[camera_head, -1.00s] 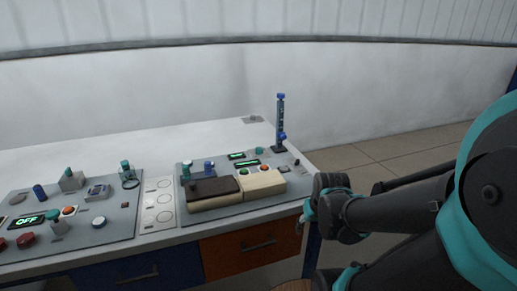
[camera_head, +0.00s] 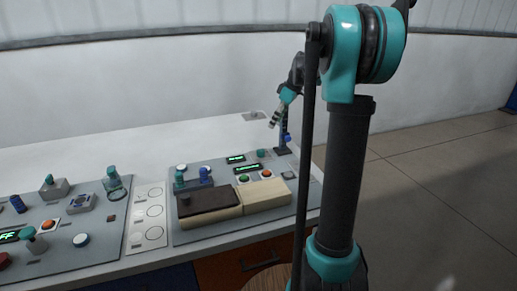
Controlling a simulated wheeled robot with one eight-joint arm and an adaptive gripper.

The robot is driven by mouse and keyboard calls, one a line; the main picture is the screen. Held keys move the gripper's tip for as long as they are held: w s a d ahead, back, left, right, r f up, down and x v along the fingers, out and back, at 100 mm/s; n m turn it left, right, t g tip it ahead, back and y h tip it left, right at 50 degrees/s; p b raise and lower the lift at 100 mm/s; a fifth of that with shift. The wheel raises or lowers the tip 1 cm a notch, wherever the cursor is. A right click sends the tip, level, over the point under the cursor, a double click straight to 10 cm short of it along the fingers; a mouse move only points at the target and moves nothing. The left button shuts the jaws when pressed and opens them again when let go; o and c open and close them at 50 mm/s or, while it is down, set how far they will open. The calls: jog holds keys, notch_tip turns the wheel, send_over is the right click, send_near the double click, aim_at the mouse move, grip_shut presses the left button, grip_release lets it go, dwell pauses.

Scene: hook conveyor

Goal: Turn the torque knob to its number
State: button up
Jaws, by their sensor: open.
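The right control panel (camera_head: 182,236) carries several knobs. A small teal knob (camera_head: 261,153) sits at its back, beside a lit green display (camera_head: 236,159). A blue knob (camera_head: 205,174) and a teal-topped lever (camera_head: 180,178) stand toward its left. I cannot tell which one is the torque knob, and its number is too small to read. My gripper (camera_head: 274,121) is open and points down above the back right of the panel, in front of the blue post (camera_head: 284,137). It appears apart from the knobs.
A brown and cream block (camera_head: 262,195) covers the panel's front. Green (camera_head: 243,178) and red (camera_head: 266,173) buttons sit behind it. The left panel (camera_head: 103,242) holds more knobs and levers. The white tabletop (camera_head: 120,150) behind the panels is mostly clear.

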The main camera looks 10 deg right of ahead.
aim_at(261, 150)
jog(key=x, duration=1.7)
jog(key=shift+s+f, duration=0.1)
jog(key=shift+s, duration=0.05)
jog(key=shift+c, duration=0.5)
jog(key=c, duration=1.1)
jog(key=shift+o, duration=0.2)
